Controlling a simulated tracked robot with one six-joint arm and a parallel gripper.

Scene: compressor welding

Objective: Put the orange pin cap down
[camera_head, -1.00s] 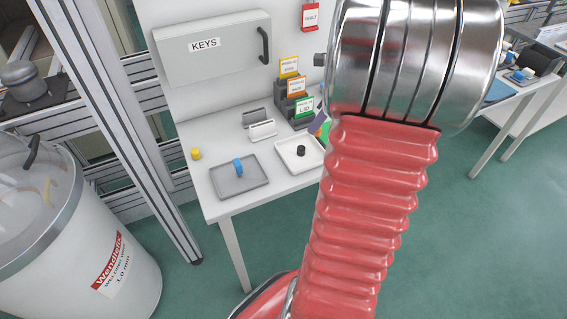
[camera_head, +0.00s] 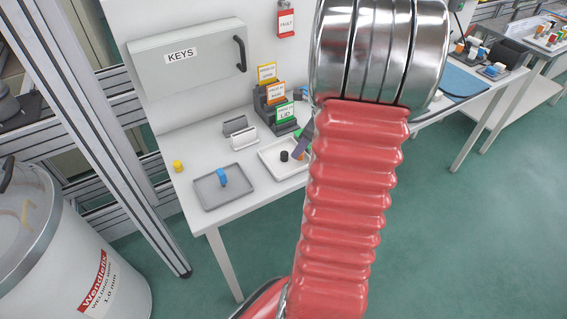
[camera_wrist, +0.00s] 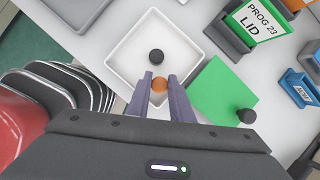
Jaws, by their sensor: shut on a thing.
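The orange pin cap (camera_wrist: 159,85) is between the two purple-grey fingers of my gripper (camera_wrist: 160,93) in the wrist view, and the fingers are shut on it. It appears over the near part of the white tray (camera_wrist: 122,48). The gap between cap and tray floor cannot be judged. A black cap (camera_wrist: 156,57) stands in the tray just beyond it.
A green pad (camera_wrist: 210,92) with another black cap (camera_wrist: 247,116) lies right of the tray. Card holders, including the LID card (camera_head: 286,113), stand behind. A grey tray (camera_head: 204,202) with a blue piece (camera_head: 221,177) and a yellow cap (camera_head: 178,166) are to the left.

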